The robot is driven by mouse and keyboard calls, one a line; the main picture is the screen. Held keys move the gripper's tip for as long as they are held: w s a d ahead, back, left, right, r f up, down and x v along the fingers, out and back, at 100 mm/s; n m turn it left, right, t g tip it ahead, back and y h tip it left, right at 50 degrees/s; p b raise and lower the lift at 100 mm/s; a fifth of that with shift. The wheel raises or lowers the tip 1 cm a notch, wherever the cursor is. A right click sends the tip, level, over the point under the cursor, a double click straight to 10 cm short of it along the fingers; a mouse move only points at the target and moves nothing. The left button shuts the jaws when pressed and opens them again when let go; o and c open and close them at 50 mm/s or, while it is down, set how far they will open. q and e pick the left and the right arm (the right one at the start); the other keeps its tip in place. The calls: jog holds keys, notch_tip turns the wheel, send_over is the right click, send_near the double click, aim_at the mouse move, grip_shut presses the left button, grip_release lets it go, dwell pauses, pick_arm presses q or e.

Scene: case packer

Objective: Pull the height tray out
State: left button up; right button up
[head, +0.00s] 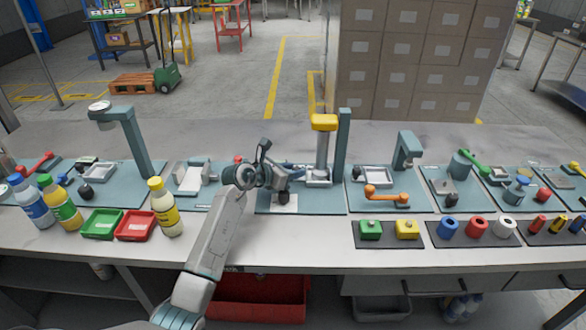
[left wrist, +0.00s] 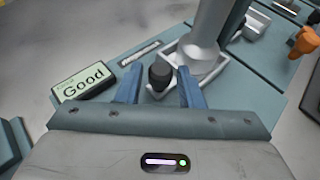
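The height tray (left wrist: 216,68) is a pale grey tray at the foot of a measuring station, with a thick light column standing over it. It also shows in the head view (head: 319,183) under the yellow-topped column. A black knob (left wrist: 160,76) sits at the tray's near end. My left gripper (left wrist: 160,90) is open, with one blue finger on each side of the knob and a gap visible on both sides. In the head view my left gripper (head: 301,170) reaches in from the left, beside the column, and hides the knob. My right gripper is not in view.
A display reading "Good" (left wrist: 83,85) lies left of the fingers. The yellow-topped column (head: 324,124) and a teal post (head: 342,145) rise by the tray. An orange crank (head: 386,194) is to the right. Red (head: 136,226) and green (head: 102,224) trays and bottles stand left.

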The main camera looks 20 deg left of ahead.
pick_arm(q)
jog(key=shift+w+d+f, duration=0.15)
jog(key=shift+w, duration=0.1)
grip_shut()
jog(key=shift+s+a, duration=0.2)
jog(key=shift+a, duration=0.45)
jog(key=a, duration=0.1)
jog(key=s+a, duration=0.1)
jog(key=a, duration=0.1)
grip_release()
